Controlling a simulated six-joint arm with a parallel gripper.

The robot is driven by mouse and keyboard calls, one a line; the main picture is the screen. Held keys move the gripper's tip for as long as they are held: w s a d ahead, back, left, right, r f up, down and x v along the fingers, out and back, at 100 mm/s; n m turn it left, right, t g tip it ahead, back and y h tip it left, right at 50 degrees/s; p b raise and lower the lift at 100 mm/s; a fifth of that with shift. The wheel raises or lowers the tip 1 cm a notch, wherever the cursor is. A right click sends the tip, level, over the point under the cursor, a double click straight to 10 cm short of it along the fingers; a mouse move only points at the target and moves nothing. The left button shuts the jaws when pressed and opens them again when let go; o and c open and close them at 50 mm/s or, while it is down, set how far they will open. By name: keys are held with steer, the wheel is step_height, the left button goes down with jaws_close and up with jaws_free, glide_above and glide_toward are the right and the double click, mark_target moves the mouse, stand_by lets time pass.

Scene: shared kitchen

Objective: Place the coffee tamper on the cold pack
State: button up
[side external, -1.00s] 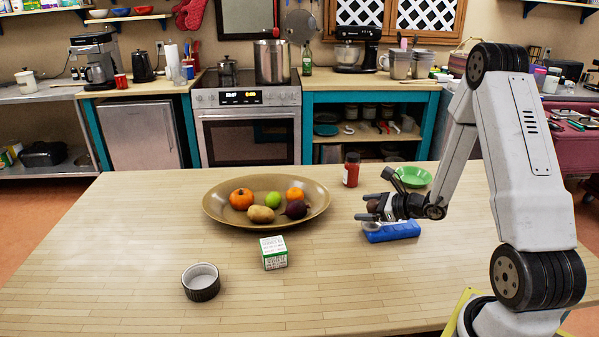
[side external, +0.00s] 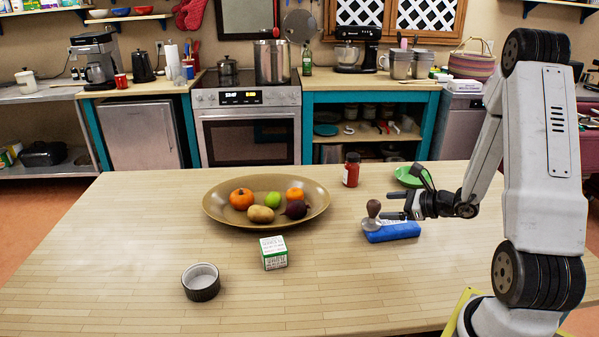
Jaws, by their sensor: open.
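The coffee tamper (side external: 373,214), with a dark brown knob handle and a metal base, stands upright at the left end of the blue cold pack (side external: 393,231). Its base appears to rest on the pack's top. The cold pack lies flat on the wooden table. My gripper (side external: 385,205) is open, just right of the tamper's handle, with its fingers pointing left. The near finger's tip overlaps the handle's edge in this view; I cannot tell whether they touch.
A brown oval platter (side external: 220,215) of fruit and vegetables lies to the left. A small green-and-white box (side external: 273,252) and a dark ramekin (side external: 201,281) stand in front. The table's front left is clear.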

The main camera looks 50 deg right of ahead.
steer(key=shift+s+r, duration=0.15)
steer(key=shift+s, duration=0.2)
stand_by(0.4)
